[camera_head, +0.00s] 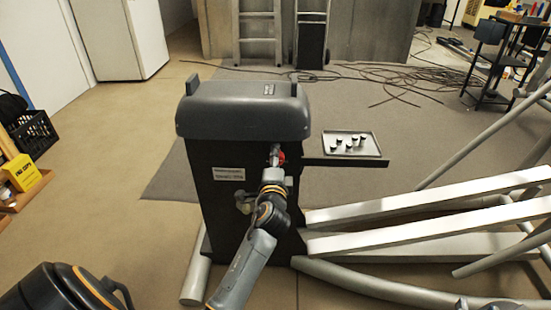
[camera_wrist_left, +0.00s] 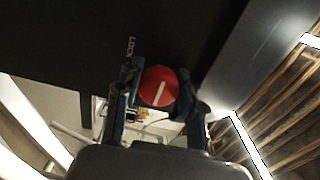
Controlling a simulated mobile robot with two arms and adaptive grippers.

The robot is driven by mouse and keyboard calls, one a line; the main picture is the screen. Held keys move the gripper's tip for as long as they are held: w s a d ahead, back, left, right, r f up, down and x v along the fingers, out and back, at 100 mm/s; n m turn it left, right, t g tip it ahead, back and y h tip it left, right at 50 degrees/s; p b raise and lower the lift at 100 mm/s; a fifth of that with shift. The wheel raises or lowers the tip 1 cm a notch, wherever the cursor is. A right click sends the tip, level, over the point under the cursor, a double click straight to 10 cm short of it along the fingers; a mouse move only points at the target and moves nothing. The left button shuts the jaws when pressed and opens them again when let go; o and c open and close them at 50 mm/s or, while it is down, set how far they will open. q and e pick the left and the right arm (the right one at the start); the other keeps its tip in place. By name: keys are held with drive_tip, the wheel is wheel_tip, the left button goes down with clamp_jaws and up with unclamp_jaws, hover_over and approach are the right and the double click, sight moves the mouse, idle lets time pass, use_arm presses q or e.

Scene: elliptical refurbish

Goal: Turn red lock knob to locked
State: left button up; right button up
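The red lock knob (camera_head: 281,157) is on the dark front of the grey-topped console (camera_head: 246,106). My right gripper is in neither view.
A tray (camera_head: 375,147) with several small dark-and-white pieces stands on a shelf at the console's right. Long pale beams (camera_head: 420,212) run to the right. Cables (camera_head: 400,80) lie on the floor behind. A yellow box (camera_head: 21,172) is at the left; the floor left of the console is clear.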

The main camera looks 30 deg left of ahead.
use_arm(q)
drive_tip(key=o, duration=0.3)
drive_tip(key=shift+o, duration=0.2)
drive_tip(key=shift+s, duration=0.1)
drive_tip(key=v, duration=1.2)
drive_tip(key=shift+a, duration=0.1)
